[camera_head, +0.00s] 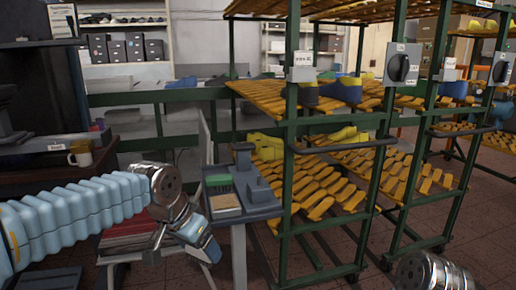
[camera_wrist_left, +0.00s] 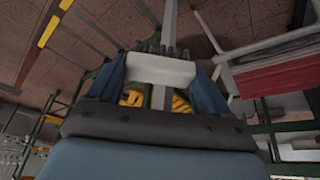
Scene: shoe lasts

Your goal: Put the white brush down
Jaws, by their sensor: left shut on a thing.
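The white brush (camera_wrist_left: 160,69) shows in the left wrist view as a pale block with dark bristles along its far edge. My left gripper (camera_wrist_left: 158,78) is shut on it, one blue finger at each end. In the head view my left gripper (camera_head: 207,248) hangs in front of and below a small grey side table (camera_head: 238,217), left of the shelf rack. I cannot make out the brush there. On the table are a green-bristled brush (camera_head: 218,180), a tan brush or pad (camera_head: 225,202) and a dark grey stand (camera_head: 254,180). My right gripper is out of view.
A green-framed rack (camera_head: 290,150) with yellow shoe lasts stands close to the table's right. A stool or cart with red sheets (camera_head: 130,232) is beside my left arm. A mug (camera_head: 80,154) sits on a desk at left. The table's near corner looks bare.

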